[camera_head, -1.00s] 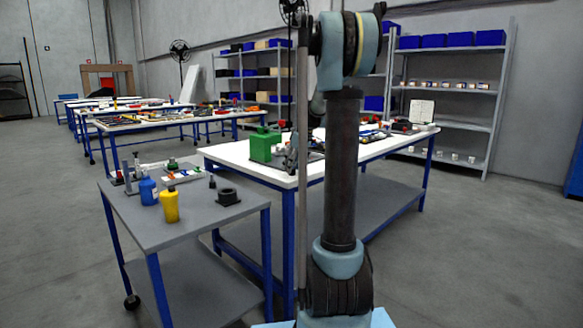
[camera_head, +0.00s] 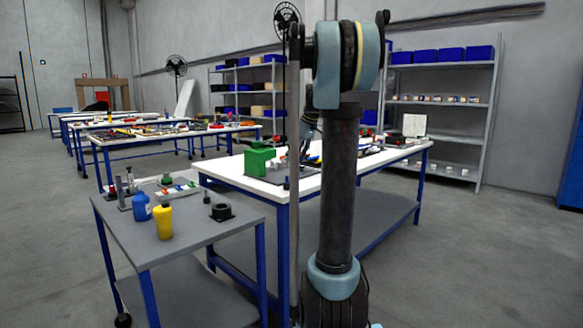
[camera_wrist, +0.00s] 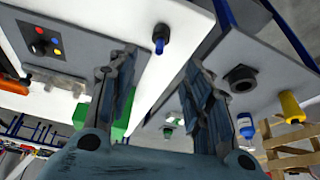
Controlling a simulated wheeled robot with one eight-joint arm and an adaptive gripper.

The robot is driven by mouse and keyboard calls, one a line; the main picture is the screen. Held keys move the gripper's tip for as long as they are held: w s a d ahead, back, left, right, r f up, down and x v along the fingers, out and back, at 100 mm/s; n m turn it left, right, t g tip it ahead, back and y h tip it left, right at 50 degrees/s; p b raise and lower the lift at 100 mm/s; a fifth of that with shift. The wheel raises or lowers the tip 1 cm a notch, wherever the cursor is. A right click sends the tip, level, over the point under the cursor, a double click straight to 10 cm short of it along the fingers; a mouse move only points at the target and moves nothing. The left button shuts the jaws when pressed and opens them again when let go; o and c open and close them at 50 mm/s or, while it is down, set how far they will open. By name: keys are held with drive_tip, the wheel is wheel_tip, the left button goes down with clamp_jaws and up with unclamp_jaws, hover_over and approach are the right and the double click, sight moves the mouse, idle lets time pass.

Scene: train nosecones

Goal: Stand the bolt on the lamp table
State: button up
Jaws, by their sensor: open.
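My gripper (camera_wrist: 157,62) is open and empty in the wrist view, its two dark fingers apart above the tables. A small dark piece with a blue end (camera_wrist: 161,38), perhaps the bolt, is on the white table near its edge, beyond the fingertips. A small dark upright piece (camera_head: 207,197) on the grey table could also be the bolt; it is too small to tell. The white table (camera_wrist: 158,75), also in the head view (camera_head: 228,170), carries a grey panel (camera_wrist: 70,67) with red, blue and yellow lamp-like spots; I cannot tell whether it is the lamp table.
The grey table (camera_head: 180,245) holds a black nut-like block (camera_head: 221,212), a yellow bottle (camera_head: 164,222) and a blue bottle (camera_head: 141,207). Shelves (camera_head: 440,110) stand behind. Floor is clear at right.

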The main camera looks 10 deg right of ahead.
drive_tip(key=s+a+f+m, duration=0.1)
drive_tip(key=s+f, duration=0.2)
drive_tip(key=s, duration=0.4)
drive_tip(key=s+a+f+m+h, duration=0.1)
drive_tip(key=s+f+m, duration=0.1)
drive_tip(key=s, duration=0.5)
drive_tip(key=s+a+f+m, duration=0.1)
drive_tip(key=s+a+f, duration=0.15)
drive_tip(key=s, duration=0.45)
drive_tip(key=s+d+f+m+g+h, duration=0.1)
drive_tip(key=s+f+m, duration=0.3)
drive_tip(key=s+f, duration=1.4)
drive_tip(key=shift+s+m+h, duration=0.4)
drive_tip(key=shift+s+h, duration=0.2)
drive_tip(key=shift+s, duration=0.5)
drive_tip(key=shift+w+d+f, duration=0.1)
drive_tip(key=shift+w+f, duration=0.05)
drive_tip(key=shift+w, duration=0.4)
